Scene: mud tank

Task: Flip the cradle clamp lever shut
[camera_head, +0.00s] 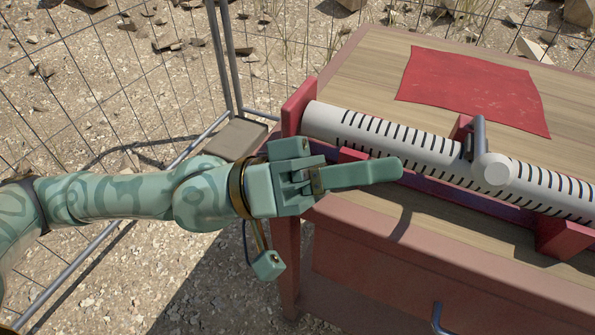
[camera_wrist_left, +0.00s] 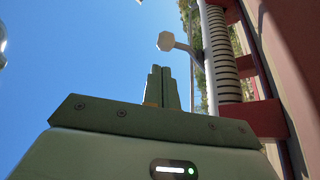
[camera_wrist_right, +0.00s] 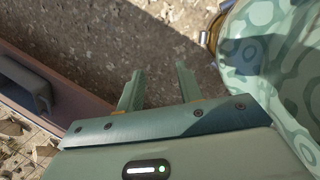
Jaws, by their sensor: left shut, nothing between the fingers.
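A white tube with black marks (camera_head: 425,150) lies in a red cradle (camera_head: 562,237) on a bench. The grey clamp lever (camera_head: 479,136) sits at the tube, with a pale round knob (camera_head: 494,171) at its end. In the left wrist view the lever's knob (camera_wrist_left: 166,41) stands out to the left of the tube (camera_wrist_left: 221,60), on a thin stem. My left gripper (camera_head: 398,169) is shut and empty, its fingertips left of the knob and apart from it. Its fingers also show in the left wrist view (camera_wrist_left: 161,72). My right gripper (camera_wrist_right: 160,72) is open and empty, shown only in the right wrist view.
A red cloth (camera_head: 475,85) lies on the wooden bench top (camera_head: 375,65) behind the tube. A wire mesh fence (camera_head: 110,90) stands at the left and back, on stony ground. The space above the cloth is clear.

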